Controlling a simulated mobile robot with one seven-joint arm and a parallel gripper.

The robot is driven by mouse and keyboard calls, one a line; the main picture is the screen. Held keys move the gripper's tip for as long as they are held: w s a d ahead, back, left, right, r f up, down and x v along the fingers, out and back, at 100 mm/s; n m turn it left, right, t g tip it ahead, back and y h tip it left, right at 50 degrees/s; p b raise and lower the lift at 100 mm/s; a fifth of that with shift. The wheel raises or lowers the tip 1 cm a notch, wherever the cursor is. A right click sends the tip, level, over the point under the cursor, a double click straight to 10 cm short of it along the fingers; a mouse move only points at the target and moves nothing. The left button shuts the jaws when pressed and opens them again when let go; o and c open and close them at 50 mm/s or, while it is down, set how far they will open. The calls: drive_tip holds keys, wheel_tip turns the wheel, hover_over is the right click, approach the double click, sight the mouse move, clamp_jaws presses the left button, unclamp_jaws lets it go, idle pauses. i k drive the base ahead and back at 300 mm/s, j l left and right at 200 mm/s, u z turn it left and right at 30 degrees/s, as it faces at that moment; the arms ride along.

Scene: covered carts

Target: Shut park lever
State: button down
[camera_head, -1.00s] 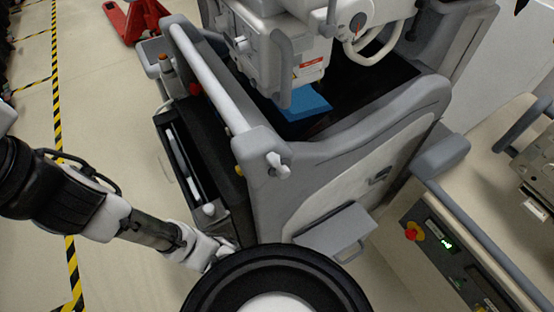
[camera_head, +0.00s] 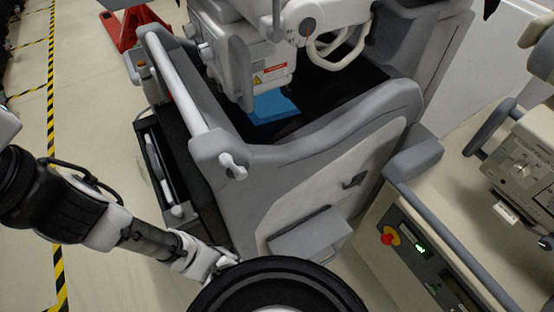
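The grey covered cart (camera_head: 275,185) fills the middle of the view. A small white lever-like knob (camera_head: 233,166) sticks out at the near end of its pale push bar (camera_head: 180,90). A small dark handle (camera_head: 353,181) sits on the cart's side panel, above a grey box-like step (camera_head: 310,236). I cannot tell which of these is the park lever. My gripper (camera_head: 222,266) is low in the view, below the cart's near corner and apart from both parts. Its fingertips are small and partly hidden by my round black part, so its opening is unclear.
A beige console (camera_head: 385,205) with a red knob (camera_head: 390,237) and a green display stands at the right. A red pallet-jack-like object (camera_head: 130,25) is at the back left. The floor on the left is clear, with yellow-black tape (camera_head: 52,100).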

sight(226, 160)
drive_tip(key=l, duration=0.5)
drive_tip(key=k+l, duration=0.15)
drive_tip(key=l, duration=0.8)
drive_tip(key=k+z, duration=0.05)
drive_tip(key=k, duration=0.05)
